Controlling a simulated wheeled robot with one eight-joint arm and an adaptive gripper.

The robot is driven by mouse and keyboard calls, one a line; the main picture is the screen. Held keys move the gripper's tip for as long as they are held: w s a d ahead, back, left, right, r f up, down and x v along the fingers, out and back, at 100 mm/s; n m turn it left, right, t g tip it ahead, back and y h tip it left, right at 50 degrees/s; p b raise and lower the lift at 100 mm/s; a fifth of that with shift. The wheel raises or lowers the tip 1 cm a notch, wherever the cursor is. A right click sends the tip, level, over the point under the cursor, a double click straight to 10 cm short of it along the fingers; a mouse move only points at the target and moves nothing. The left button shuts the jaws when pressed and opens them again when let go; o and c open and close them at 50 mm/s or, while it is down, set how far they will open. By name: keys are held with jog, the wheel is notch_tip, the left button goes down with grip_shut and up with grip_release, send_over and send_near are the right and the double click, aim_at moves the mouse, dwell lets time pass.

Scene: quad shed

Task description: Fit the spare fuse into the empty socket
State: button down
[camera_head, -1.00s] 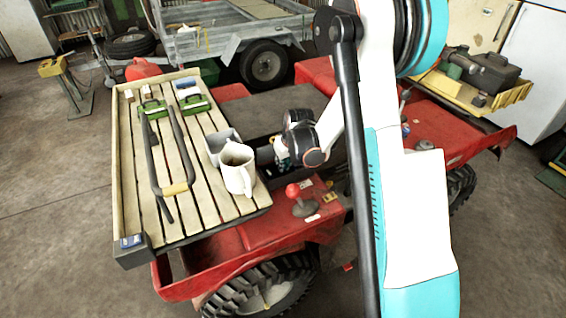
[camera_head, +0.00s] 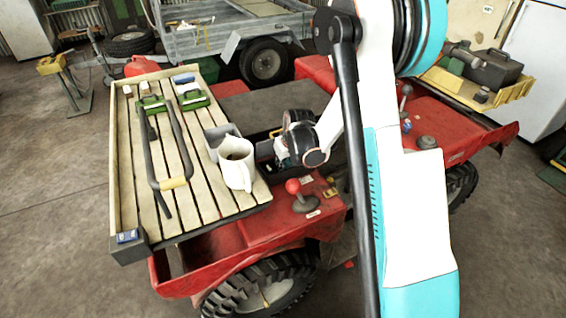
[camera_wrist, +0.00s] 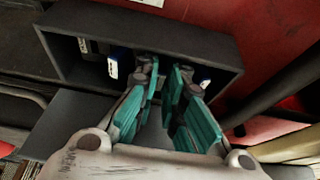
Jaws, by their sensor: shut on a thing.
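A dark open-fronted box (camera_wrist: 60,62) against the red bodywork fills the top of the wrist view. A blue-and-white fuse (camera_wrist: 113,66) sits in it left of my fingers. In the head view my gripper (camera_head: 278,152) is low over the quad, beside the slatted rack.
The slatted rack (camera_head: 200,150) holds a white jug (camera_head: 238,166), a grey container (camera_head: 216,136), green clamps (camera_head: 193,101) and a black bar (camera_head: 152,165). A red-knobbed lever (camera_head: 293,187) stands in front of my gripper. A yellow tray (camera_head: 510,92) lies at right.

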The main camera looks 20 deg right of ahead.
jog(key=shift+f, duration=0.3)
jog(key=c, duration=1.6)
grip_release()
jog(key=shift+r, duration=0.1)
jog(key=v, duration=1.2)
jog(key=s+a+r+t, duration=0.1)
jog(key=s+a+r, duration=0.8)
jog(key=s+r, duration=0.4)
jog(key=s+a+t, duration=0.1)
jog(key=s+a, duration=0.1)
jog(key=s, duration=1.1)
jog(key=shift+s+a+t, duration=0.15)
jog(key=shift+a+t, duration=0.2)
jog(key=shift+t, duration=0.05)
